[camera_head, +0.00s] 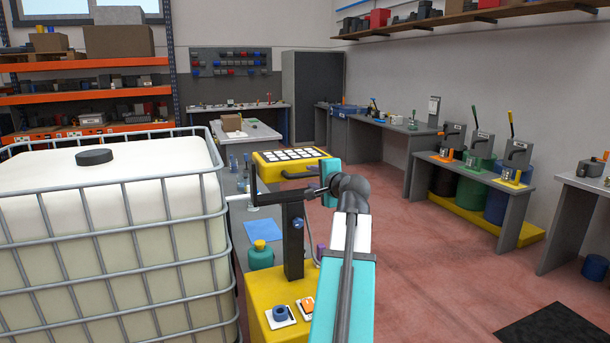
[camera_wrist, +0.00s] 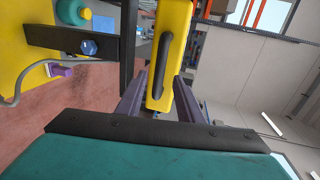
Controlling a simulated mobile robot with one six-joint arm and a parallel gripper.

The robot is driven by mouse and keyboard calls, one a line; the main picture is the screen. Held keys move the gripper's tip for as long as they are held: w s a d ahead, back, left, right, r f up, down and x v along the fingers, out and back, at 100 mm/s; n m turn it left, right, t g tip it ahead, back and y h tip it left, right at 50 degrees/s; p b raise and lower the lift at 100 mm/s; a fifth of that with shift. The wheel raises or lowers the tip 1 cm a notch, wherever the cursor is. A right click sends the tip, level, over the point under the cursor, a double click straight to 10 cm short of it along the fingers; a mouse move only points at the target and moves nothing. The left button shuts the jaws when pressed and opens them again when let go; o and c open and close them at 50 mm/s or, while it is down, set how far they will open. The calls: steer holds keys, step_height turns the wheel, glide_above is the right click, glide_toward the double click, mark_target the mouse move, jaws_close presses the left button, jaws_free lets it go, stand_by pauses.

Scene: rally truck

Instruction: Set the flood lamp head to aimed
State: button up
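The flood lamp head (camera_head: 262,160) is a yellow box with a grid of white cells facing mostly upward in the head view. A dark bar handle (camera_head: 300,176) runs along its near side. It sits at a black yoke (camera_head: 253,178) on a black post (camera_head: 293,245) with a blue knob (camera_head: 297,223). In the wrist view the yellow head (camera_wrist: 176,30) and its black handle (camera_wrist: 163,62) lie straight ahead. My gripper (camera_wrist: 160,88) is open, its fingers apart on either side of the yellow head's edge in the picture. I cannot tell whether they touch it.
A large caged white tank (camera_head: 110,240) stands close on the left. A yellow stand (camera_head: 265,300) under the post carries small pads, with a teal bottle (camera_head: 261,258) nearby. A bench with lever tools (camera_head: 480,172) stands at the right. The reddish floor between is clear.

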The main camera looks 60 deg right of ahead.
mark_target(307, 175)
steer(key=shift+p+x, duration=0.5)
steer(key=shift+x, duration=3)
jaws_close()
